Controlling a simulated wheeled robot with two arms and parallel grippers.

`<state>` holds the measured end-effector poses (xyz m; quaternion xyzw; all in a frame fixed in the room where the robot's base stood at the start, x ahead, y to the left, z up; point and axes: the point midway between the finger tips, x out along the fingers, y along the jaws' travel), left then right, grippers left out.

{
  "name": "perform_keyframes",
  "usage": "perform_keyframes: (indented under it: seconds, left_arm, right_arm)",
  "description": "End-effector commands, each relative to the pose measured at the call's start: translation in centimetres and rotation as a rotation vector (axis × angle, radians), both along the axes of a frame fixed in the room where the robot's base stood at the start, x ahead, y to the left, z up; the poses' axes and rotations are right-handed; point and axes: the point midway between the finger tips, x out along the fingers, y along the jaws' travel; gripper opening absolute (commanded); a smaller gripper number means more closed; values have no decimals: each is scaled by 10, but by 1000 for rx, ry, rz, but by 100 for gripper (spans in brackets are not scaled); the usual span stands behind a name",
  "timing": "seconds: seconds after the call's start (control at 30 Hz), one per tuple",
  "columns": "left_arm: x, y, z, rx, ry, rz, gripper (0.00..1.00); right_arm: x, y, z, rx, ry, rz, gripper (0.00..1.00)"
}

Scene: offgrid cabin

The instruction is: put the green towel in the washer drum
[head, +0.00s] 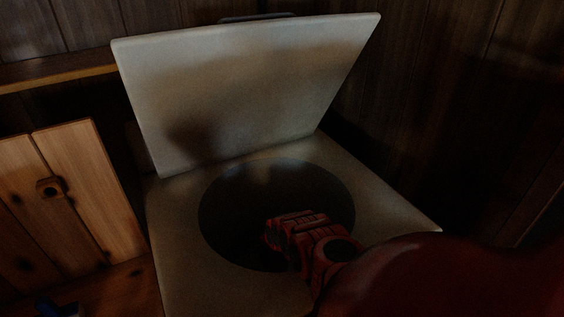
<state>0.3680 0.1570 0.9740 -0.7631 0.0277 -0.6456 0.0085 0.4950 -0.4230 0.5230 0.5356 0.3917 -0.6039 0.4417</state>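The washer (180,250) is a pale top-loading box with its lid (245,90) raised and tilted back. The round washer drum opening (225,215) is in its top and looks nearly black inside. My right gripper (275,233), red, reaches in from the lower right and is over the drum opening. Its fingertips are dark, and I cannot tell whether they are open or shut, or whether they hold anything. No green towel shows; the drum's inside is too dark to make out. My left gripper is out of view.
A light wooden panel (88,180) with a round dark fitting stands left of the washer, on a wooden surface (115,290). A small blue item (70,309) is at the bottom left edge. Dark plank walls (440,90) close in behind and right. A shelf edge (55,70) is upper left.

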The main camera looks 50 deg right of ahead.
Motion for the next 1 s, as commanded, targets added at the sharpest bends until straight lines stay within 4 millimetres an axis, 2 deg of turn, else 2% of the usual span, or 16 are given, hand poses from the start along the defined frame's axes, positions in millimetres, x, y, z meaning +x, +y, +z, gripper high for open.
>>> perform_keyframes:
  seconds: [0.43,0.47,0.53,0.57,0.83,1.0]
  left_arm:
    - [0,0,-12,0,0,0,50]
    - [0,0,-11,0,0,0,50]
    - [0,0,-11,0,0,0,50]
    - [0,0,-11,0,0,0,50]
    - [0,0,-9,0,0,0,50]
    - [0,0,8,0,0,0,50]
  right_arm:
    - [0,0,-10,0,0,0,21]
    - [0,0,-10,0,0,0,83]
    - [0,0,-10,0,0,0,96]
    - [0,0,-10,0,0,0,100]
    - [0,0,-8,0,0,-1,100]
    - [1,0,9,0,-1,0,100]
